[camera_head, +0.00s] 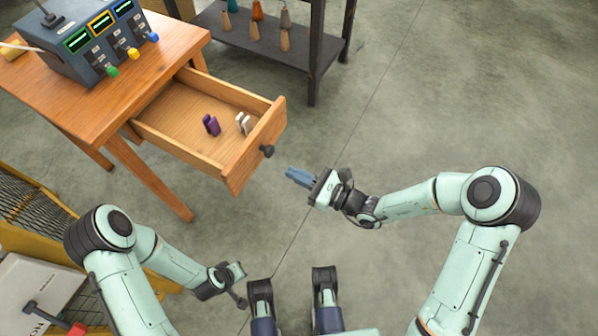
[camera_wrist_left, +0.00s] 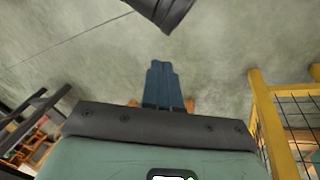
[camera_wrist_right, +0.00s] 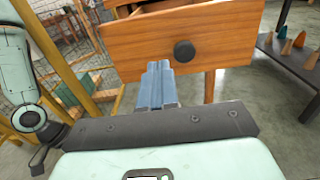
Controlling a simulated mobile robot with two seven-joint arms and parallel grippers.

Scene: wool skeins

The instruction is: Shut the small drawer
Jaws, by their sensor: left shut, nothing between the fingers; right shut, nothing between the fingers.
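The small wooden drawer (camera_head: 233,163) is pulled well out of the wooden table (camera_head: 150,62). It has a dark round knob on its front, which shows in the right wrist view (camera_wrist_right: 184,51). A purple item (camera_head: 211,125) and a white item (camera_head: 243,123) stand inside it. My right gripper (camera_head: 290,174) is shut and empty, just right of the drawer front and apart from it in the head view. In the right wrist view its fingers (camera_wrist_right: 158,72) point toward the drawer front, left of the knob. My left gripper (camera_wrist_left: 162,75) is shut and empty, over bare floor.
A grey device (camera_head: 95,35) with lit screens and coloured knobs stands on the table. A dark shelf (camera_head: 270,40) with several cone-shaped items is behind. A yellow-framed mesh cart (camera_head: 30,210) is at the left. The floor right of the drawer is clear.

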